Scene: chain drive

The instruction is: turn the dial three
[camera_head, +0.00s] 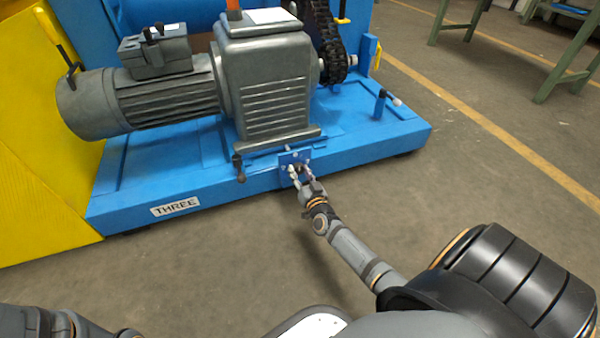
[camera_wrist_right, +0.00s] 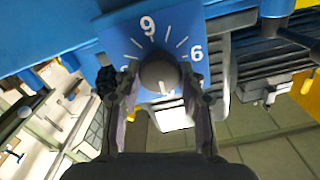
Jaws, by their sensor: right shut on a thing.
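A small blue dial plate (camera_head: 287,158) stands at the front edge of the blue machine base (camera_head: 235,182). In the right wrist view the plate (camera_wrist_right: 119,45) carries white tick marks and numerals, with two readable as 9 or 6. A round dark grey knob (camera_wrist_right: 159,74) sits at its middle. My right gripper (camera_head: 299,176) reaches the plate from the front. In the right wrist view its fingers (camera_wrist_right: 160,84) are on both sides of the knob, shut on it. The lower part of the dial face is partly hidden. My left gripper is out of view.
A grey motor (camera_head: 150,95) and ribbed gearbox (camera_head: 272,88) stand above, beside a dark chain (camera_head: 328,40). A small handle (camera_head: 239,168) is left of the dial. The floor in front is clear.

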